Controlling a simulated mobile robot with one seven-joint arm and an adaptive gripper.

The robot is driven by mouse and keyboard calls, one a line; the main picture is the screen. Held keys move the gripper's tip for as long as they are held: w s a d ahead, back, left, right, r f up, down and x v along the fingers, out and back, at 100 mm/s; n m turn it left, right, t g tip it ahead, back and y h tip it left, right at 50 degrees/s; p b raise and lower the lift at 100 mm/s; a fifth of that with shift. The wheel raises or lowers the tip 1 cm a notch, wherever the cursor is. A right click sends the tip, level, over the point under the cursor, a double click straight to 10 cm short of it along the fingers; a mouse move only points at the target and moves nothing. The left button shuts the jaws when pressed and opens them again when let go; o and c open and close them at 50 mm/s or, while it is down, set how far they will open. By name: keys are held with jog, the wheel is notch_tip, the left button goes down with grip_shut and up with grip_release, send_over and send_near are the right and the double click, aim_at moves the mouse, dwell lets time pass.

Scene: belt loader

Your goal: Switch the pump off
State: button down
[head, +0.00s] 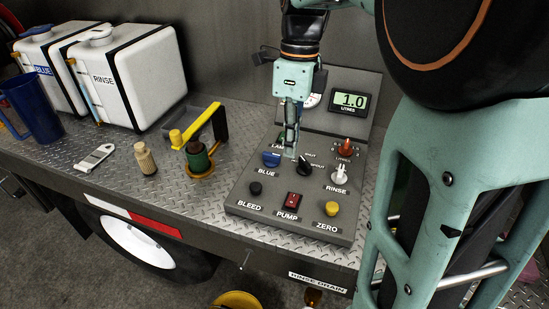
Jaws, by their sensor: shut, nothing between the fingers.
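The pump switch (293,200) is a red rocker at the front middle of the grey control panel (250,203), above the label PUMP. Its exact tilt is too small to tell. My gripper (290,155) points down over the panel, shut and empty. Its tips are behind the pump switch, between the blue lever (271,159) and the black selector knob (304,164). Whether the tips touch the panel I cannot tell. My wrist partly hides a round gauge at the back.
The panel also has a black BLEED button (256,188), a yellow ZERO button (331,209), a white RINSE lever (339,174), a red knob (346,147) and a display (350,101) reading 1.0 litres. White tanks (130,73) and a yellow-handled fitting (197,130) stand left.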

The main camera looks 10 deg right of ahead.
aim_at(286, 203)
jog(key=f, duration=0.4)
jog(key=s+f, duration=0.1)
jog(key=f, duration=0.3)
jog(key=a+f+b, duration=0.1)
jog(key=f, duration=0.4)
jog(key=shift+s, duration=0.3)
jog(key=shift+f, duration=0.15)
jog(key=shift+s+a+f+t+h+b, duration=0.1)
jog(key=shift+s+f+t+h+b, duration=0.15)
jog(key=shift+f+t+b, duration=0.3)
jog(key=shift+r, duration=0.25)
jog(key=shift+w, duration=0.1)
jog(key=shift+w+d+r+p, duration=0.25)
jog(key=shift+w+d+p, duration=0.25)
jog(key=shift+w, duration=0.15)
jog(key=shift+r, duration=0.15)
